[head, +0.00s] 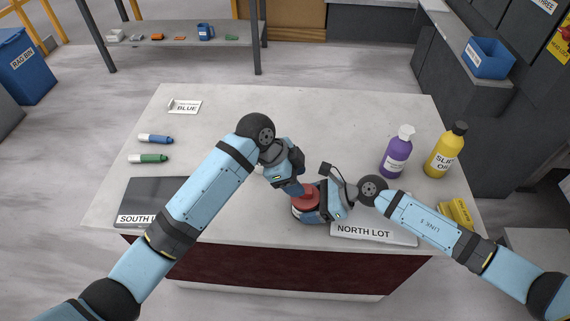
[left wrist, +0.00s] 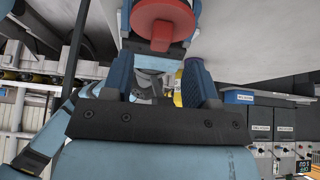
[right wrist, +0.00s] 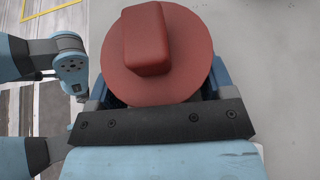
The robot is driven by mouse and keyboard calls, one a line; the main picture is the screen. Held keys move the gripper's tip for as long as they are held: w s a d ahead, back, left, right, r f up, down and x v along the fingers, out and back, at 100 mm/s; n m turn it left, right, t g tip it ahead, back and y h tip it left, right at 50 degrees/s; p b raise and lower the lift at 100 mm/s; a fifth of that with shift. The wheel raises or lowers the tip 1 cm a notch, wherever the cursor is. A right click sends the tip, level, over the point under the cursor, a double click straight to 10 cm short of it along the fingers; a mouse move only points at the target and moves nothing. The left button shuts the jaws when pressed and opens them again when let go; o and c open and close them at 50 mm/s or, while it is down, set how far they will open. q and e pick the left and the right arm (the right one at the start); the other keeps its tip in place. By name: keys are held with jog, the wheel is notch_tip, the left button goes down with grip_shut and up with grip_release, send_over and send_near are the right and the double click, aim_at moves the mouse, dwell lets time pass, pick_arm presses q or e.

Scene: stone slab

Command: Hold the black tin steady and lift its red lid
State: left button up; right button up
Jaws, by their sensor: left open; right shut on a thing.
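The red round lid (head: 304,203) with its block-shaped knob is at the front middle of the slab. It fills the upper middle of the right wrist view (right wrist: 165,70) and shows at the top of the left wrist view (left wrist: 163,22). The black tin under it is almost wholly hidden by the lid and grippers. My right gripper (head: 318,206) is shut on the tin from the right, its fingers beneath the lid's edge. My left gripper (head: 293,189) is open just above and behind the lid; its fingers (left wrist: 160,75) appear apart from the knob.
A NORTH LOT board (head: 375,235) lies beside the tin, and a dark SOUTH board (head: 150,192) lies front left. A purple bottle (head: 396,155) and a yellow bottle (head: 445,150) stand at right. Two markers (head: 154,139) lie at left. The slab's back middle is clear.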

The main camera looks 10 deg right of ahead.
pick_arm(q)
jog(key=shift+x, duration=2.25)
grip_shut()
jog(key=shift+r, duration=4.05)
